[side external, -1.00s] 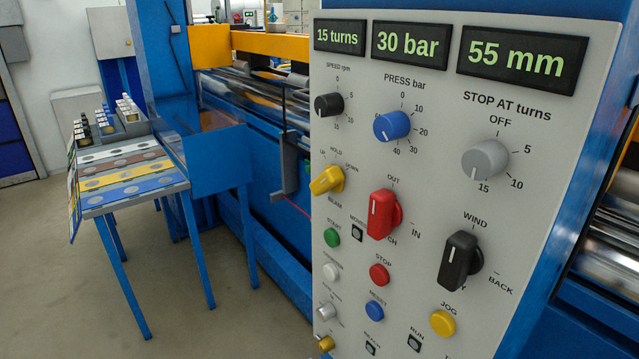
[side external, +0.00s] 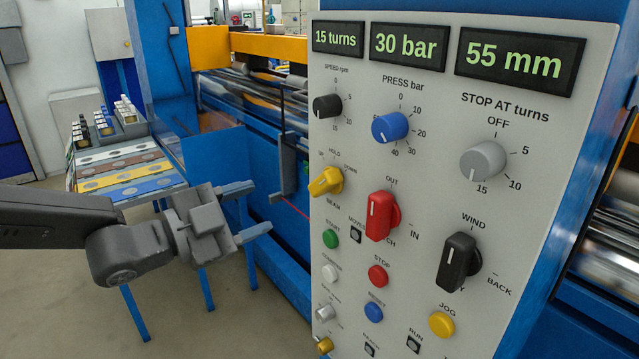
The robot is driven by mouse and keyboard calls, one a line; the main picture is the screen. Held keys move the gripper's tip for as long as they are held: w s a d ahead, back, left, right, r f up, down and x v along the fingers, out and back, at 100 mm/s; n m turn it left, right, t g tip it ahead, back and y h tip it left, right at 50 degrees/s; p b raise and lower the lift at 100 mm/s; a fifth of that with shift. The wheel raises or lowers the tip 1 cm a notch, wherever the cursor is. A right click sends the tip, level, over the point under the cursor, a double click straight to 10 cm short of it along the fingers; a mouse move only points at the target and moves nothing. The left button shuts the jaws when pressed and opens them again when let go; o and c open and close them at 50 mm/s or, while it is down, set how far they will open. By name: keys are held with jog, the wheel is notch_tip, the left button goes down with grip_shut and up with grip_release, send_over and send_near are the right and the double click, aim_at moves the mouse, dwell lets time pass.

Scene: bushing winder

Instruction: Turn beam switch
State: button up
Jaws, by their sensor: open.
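The beam switch (side external: 326,181) is a yellow rotary knob at the left of the grey control panel, with UP, HOLD and DOWN marks above it and the word BEAM below. It sits tilted, its raised grip slanting from lower left to upper right. My gripper (side external: 257,208) is to the left of the panel, a little lower than the yellow knob. Its two blue-grey fingers point right and are apart, with nothing between them. A gap shows between the fingertips and the panel, and nothing touches the knob.
The panel (side external: 440,190) also carries a black speed knob (side external: 327,106), a blue press knob (side external: 390,126), a red switch (side external: 381,214), a black wind switch (side external: 459,262) and several buttons. A sample table (side external: 130,200) stands behind my arm. Open floor lies left of the panel.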

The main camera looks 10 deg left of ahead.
aim_at(317, 183)
jog(key=x, duration=1.2)
jog(key=shift+w+d, duration=0.25)
jog(key=shift+w, duration=0.05)
jog(key=shift+c, duration=0.5)
jog(key=c, duration=0.8)
jog(key=shift+n, duration=0.4)
jog(key=n, duration=0.3)
jog(key=shift+a+n, duration=0.1)
jog(key=shift+n, duration=0.2)
jog(key=n, duration=0.4)
jog(key=shift+w+r, duration=0.1)
jog(key=shift+n, duration=0.3)
